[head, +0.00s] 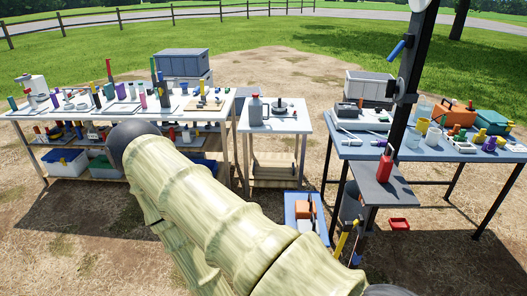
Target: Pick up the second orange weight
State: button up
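I cannot make out an orange weight with certainty. An orange block (303,211) lies in a blue tray (291,222) low down, just right of my arm. A larger orange item (460,116) sits on the right table. Small items on the left table are too small to tell apart, and some may be orange. My arm fills the lower middle of the picture and hides part of the left table and the ground. My gripper is not visible.
A long left table (222,116) and a right table (345,152) are crowded with items. A small middle table (283,124) holds a grey jug (256,112). A dark post (408,75) rises at the right table. A red tray (399,224) lies on the ground.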

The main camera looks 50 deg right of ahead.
aim_at(303, 209)
jog(key=z, duration=0.2)
jog(key=i, duration=1.25)
jog(key=z, duration=1.45)
jog(key=i, duration=0.9)
jog(key=z, duration=0.8)
jog(key=i, duration=0.5)
